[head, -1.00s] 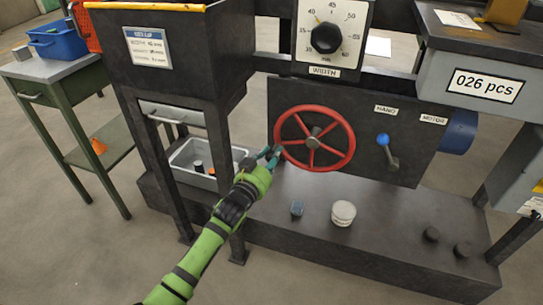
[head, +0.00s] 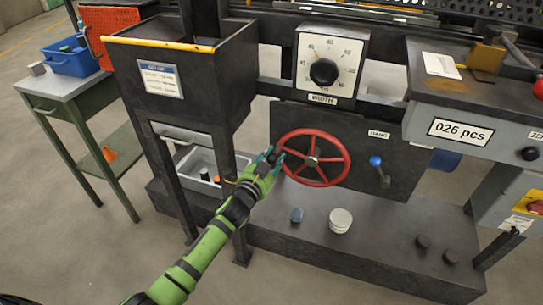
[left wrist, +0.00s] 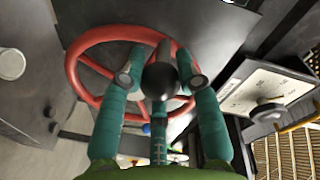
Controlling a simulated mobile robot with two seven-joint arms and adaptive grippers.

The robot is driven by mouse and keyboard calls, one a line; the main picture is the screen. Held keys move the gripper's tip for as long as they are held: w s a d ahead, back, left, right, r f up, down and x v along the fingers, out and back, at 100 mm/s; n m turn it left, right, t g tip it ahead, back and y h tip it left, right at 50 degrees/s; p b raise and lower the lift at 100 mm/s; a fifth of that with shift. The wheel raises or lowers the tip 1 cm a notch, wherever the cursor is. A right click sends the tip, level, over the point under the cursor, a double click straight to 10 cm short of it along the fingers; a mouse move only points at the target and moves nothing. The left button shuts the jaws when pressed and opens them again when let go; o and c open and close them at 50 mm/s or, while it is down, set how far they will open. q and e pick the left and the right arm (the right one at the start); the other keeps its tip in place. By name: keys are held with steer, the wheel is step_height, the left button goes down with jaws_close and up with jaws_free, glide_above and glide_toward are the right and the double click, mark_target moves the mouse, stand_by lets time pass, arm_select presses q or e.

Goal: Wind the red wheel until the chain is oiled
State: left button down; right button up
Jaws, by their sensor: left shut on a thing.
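The red wheel (head: 314,158) is mounted upright on the dark front panel of the machine, and its grey hub and spokes show. It also fills the upper middle of the left wrist view (left wrist: 72,78). My left gripper (head: 271,160) is at the wheel's left rim in the head view. In the left wrist view its teal fingers are closed around a dark round knob (left wrist: 160,80) in front of the wheel. My right gripper is not in view. I cannot make out the chain or any oil on it.
A lever with a blue knob (head: 376,161) is right of the wheel. A WIDTH dial (head: 323,72) sits above it. A grey bin (head: 193,180) is left of my gripper.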

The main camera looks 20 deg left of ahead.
mark_target(289, 139)
arm_select(q)
steer(key=r+m+p, duration=0.1)
steer(key=d+r+m+p, duration=0.1)
steer(key=r, duration=0.1)
steer(key=shift+m, duration=0.3)
steer(key=r+m+p, duration=0.1)
steer(key=d+r+m+p, duration=0.1)
steer(key=shift+d+m+y, duration=0.3)
steer(key=shift+m, duration=0.1)
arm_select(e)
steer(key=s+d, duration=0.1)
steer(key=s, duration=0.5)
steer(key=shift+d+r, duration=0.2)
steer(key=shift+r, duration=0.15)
arm_select(q)
steer(key=c, duration=0.9)
jaws_free()
steer(key=shift+o, duration=0.2)
steer(key=shift+s+f, duration=0.1)
steer(key=shift+f, duration=0.1)
steer(key=s+r, duration=0.1)
steer(key=s, duration=1)
steer(key=shift+s+a+r, duration=0.2)
steer(key=shift+s+a, duration=0.15)
steer(key=shift+a, duration=0.1)
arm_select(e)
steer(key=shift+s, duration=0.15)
